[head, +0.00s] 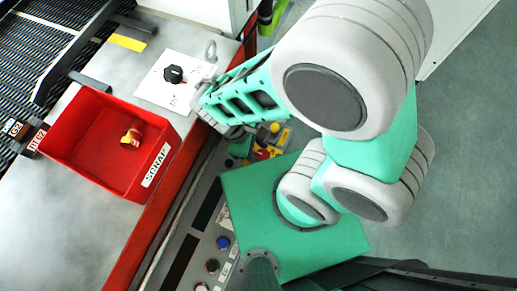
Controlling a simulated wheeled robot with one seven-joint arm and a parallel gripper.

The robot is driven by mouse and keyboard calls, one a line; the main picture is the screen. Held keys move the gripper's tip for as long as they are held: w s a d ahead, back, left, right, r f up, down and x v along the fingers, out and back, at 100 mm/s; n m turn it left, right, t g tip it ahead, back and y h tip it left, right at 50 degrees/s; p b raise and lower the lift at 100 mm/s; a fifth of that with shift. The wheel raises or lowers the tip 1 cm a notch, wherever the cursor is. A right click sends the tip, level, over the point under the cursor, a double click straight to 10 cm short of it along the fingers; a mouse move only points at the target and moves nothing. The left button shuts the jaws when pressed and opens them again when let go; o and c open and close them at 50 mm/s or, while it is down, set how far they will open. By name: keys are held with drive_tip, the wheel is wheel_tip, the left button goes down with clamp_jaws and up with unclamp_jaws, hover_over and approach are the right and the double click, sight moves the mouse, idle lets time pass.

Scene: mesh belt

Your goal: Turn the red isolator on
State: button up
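A small red knob (261,154) on a yellow plate, which looks like the red isolator, sits on the grey control panel. It is partly hidden by my arm and body, and its setting is too small to read. My gripper (222,124) hangs over the panel edge, left of and above the red knob in the picture. It points away from the camera, and its fingertips are largely hidden under the arm link. I cannot tell whether it is open or touches anything.
A red SCRAP bin (82,170) holding a small orange-brown part (132,136) stands on the grey table. A black rotary knob (173,74) sits on a white plate behind it. A blue button (223,243) and other controls line the panel. The mesh belt (40,55) is at upper left.

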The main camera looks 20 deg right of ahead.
clamp_jaws()
drive_tip(key=shift+m, duration=0.3)
drive_tip(key=m+p, duration=0.1)
drive_tip(key=m+g+y+p, duration=0.1)
drive_tip(key=m, duration=0.1)
drive_tip(key=shift+w+d+r, duration=0.15)
drive_tip(key=shift+w, duration=0.05)
drive_tip(key=m+p, duration=0.1)
drive_tip(key=m, duration=0.1)
drive_tip(key=m+g+y, duration=0.1)
drive_tip(key=m, duration=0.2)
drive_tip(key=shift+w+d+p, duration=0.15)
drive_tip(key=shift+d+p, duration=0.05)
drive_tip(key=shift+p, duration=0.2)
drive_tip(key=m, duration=0.1)
drive_tip(key=m+y+p, duration=0.1)
drive_tip(key=m, duration=0.1)
drive_tip(key=m+y+p, duration=0.1)
drive_tip(key=m, duration=0.1)
drive_tip(key=shift+d, duration=0.3)
drive_tip(key=shift+d+m+y+p, duration=0.2)
drive_tip(key=shift+m+y+p, duration=0.8)
drive_tip(key=shift+m, duration=1.2)
